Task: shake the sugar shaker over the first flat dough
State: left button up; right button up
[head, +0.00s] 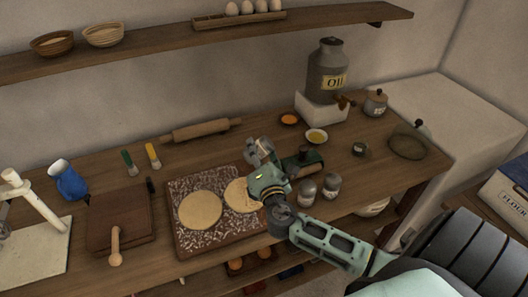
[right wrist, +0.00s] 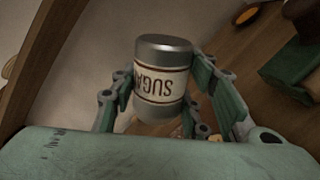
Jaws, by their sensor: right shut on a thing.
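My right gripper (head: 262,160) is above the floured board's far right part. In the head view the shaker (head: 259,147) is small and partly hidden by the fingers. Two flat round doughs lie on the board (head: 190,245): a left one (head: 200,210) in full view and a right one (head: 238,193) partly covered by my arm. My left gripper is out of view.
Two grey-lidded jars (head: 307,190) (head: 331,186) stand right of my gripper. A green-and-wood tool (head: 306,162) lies behind them.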

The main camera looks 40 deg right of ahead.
aim_at(249, 157)
jog(key=shift+w+a, duration=1.05)
jog(key=shift+a, duration=0.15)
jog(key=shift+s+d, duration=0.35)
jog(key=shift+s, duration=0.55)
jog(key=shift+s+d+v, duration=0.25)
jog(key=shift+d+v, duration=0.4)
jog(key=shift+v, duration=3.2)
jog(key=w+a, duration=0.2)
jog(key=w, duration=0.5)
jog(key=shift+a+b, duration=0.3)
jog(key=shift+b, duration=0.15)
